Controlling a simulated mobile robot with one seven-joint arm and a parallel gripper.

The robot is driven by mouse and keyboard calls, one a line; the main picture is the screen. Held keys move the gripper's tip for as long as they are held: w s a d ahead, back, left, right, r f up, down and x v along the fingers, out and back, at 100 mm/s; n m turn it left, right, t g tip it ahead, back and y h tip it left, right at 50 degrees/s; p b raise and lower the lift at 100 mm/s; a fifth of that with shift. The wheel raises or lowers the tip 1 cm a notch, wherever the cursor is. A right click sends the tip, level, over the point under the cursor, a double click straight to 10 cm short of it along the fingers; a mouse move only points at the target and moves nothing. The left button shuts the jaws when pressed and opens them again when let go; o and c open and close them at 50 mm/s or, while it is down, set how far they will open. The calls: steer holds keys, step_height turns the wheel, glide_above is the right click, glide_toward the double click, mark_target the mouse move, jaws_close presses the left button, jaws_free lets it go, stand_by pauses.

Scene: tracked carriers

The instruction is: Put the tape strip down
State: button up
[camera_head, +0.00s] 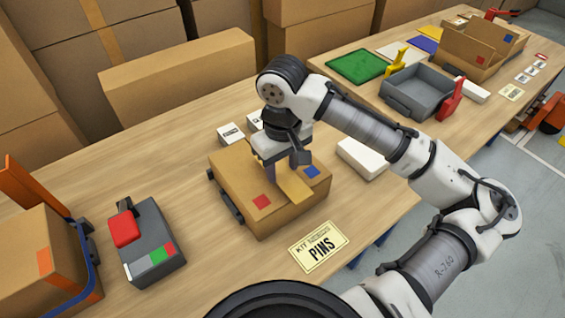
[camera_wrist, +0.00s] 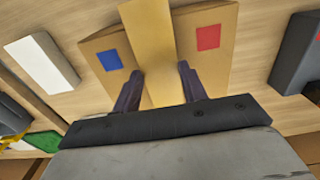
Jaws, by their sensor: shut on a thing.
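My gripper (camera_head: 280,170) is over the middle of a closed cardboard carton (camera_head: 232,180) on the near table, pointing down. In the wrist view, my gripper (camera_wrist: 160,76) is shut on the tan tape strip (camera_wrist: 150,35), which lies between the two dark fingers. The strip (camera_head: 294,188) also shows in the head view, running across the carton top between a red square (camera_head: 262,202) and a blue square (camera_head: 311,171). I cannot tell whether the strip touches the carton top. The carton (camera_wrist: 207,65) fills the area beneath the strip in the wrist view.
A grey device with a red part (camera_head: 150,240) stands left. A grey bin (camera_head: 418,90) and a green tray (camera_head: 358,66) are farther back.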

mark_target(283, 174)
steer(key=shift+f+b, duration=0.3)
steer(key=shift+f, duration=0.3)
steer(key=o, duration=0.9)
steer(key=shift+o, duration=0.2)
step_height(283, 174, up, 13)
steer(key=shift+r, duration=0.15)
